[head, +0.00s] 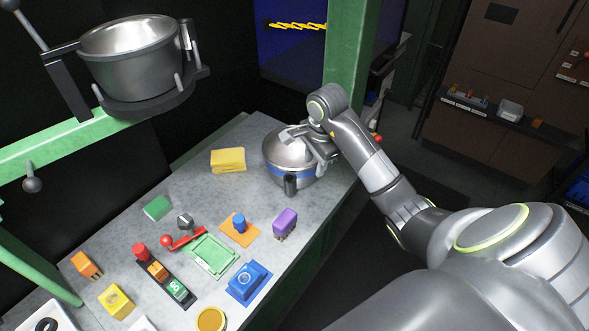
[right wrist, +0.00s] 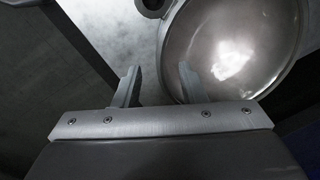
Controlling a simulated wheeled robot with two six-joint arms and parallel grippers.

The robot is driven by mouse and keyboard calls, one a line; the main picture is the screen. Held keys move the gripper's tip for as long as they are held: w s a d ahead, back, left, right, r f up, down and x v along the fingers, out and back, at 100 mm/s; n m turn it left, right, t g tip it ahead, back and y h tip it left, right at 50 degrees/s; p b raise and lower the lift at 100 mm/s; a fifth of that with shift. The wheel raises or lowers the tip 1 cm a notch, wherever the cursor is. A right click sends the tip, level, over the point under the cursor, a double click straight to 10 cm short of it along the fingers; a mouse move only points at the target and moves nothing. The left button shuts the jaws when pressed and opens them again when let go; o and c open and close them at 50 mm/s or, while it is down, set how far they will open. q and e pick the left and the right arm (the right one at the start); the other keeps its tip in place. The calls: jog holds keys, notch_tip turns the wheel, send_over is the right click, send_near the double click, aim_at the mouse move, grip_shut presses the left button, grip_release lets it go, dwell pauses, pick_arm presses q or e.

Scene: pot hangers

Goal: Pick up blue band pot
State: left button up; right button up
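The blue band pot (head: 289,171) stands on the grey table near its far right end. It is shiny metal with a blue stripe around its side and a dark handle at the front. My right gripper (head: 303,142) is over the pot's right side and hides part of its top. In the right wrist view, my right gripper (right wrist: 158,78) has its two fingers apart with nothing between them. The pot's round top (right wrist: 235,50) lies beyond the right finger, and a dark ring-shaped handle (right wrist: 152,7) shows at the upper edge. My left gripper is not in view.
A second metal pot (head: 130,62) sits in a dark hanger on a green beam at upper left. A yellow block (head: 228,160) lies left of the blue band pot. A purple block (head: 285,223) and several coloured parts lie nearer. A green post (head: 350,55) rises behind.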

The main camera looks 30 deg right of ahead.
aim_at(308, 185)
jog(key=shift+w+a+f+b, duration=0.1)
jog(key=shift+w+f+b, duration=0.05)
jog(key=shift+f+b, duration=0.45)
jog(key=shift+w+f+b, duration=0.1)
jog(key=shift+f+b, duration=0.25)
jog(key=shift+f, duration=0.3)
jog(key=shift+w+a+f, duration=0.1)
jog(key=shift+w+f, duration=0.15)
jog(key=shift+f, duration=0.7)
jog(key=shift+w+a+f, duration=0.1)
jog(key=shift+w+f, duration=0.1)
jog(key=shift+f, duration=0.7)
grip_shut()
jog(key=shift+w+r, duration=0.1)
